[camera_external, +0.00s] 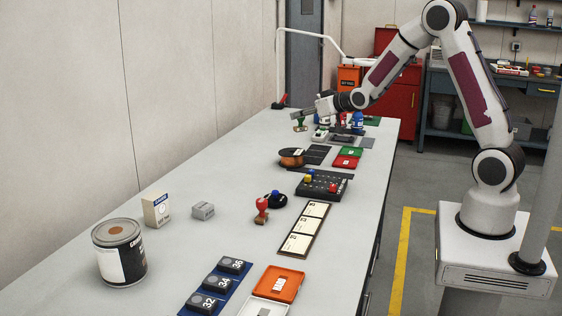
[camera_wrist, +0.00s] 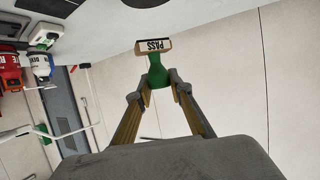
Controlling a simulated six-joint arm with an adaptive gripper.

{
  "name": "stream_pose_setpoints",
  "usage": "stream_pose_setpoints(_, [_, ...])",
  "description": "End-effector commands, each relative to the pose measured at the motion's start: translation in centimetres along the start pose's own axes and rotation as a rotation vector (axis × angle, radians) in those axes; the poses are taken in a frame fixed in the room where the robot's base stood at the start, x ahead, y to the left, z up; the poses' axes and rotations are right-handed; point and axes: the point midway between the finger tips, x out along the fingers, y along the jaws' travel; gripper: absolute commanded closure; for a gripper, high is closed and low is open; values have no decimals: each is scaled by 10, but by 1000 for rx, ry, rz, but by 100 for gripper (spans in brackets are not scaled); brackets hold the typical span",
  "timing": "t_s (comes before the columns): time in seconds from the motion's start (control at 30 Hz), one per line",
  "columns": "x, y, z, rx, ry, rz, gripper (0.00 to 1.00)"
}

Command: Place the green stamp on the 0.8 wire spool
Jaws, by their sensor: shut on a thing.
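My gripper (camera_external: 312,109) is raised above the far part of the bench. It is shut on the green stamp (camera_external: 299,123). In the wrist view the two fingertips (camera_wrist: 159,83) pinch the stamp's green handle (camera_wrist: 159,72), and its block marked PASS (camera_wrist: 153,47) extends beyond them.
A dark panel with coloured knobs (camera_external: 322,186), green and red trays (camera_external: 346,162) and blue bottles (camera_external: 358,121) stand near the right edge. The bench (camera_external: 215,172) is clear left of the spool.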

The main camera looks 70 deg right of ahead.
Motion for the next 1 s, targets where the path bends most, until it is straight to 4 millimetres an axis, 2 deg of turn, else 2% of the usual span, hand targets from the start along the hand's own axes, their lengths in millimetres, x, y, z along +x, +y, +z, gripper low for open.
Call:
stream_pose_setpoints(0.1, [7,0,17,1,-3,0,100])
stream_pose_setpoints(0.3, [14,0,34,-1,-1,0,100])
stream_pose_setpoints(0.77, [16,0,38,0,0,0,100])
stream_pose_setpoints(1.0, [22,0,54,0,-3,0,100])
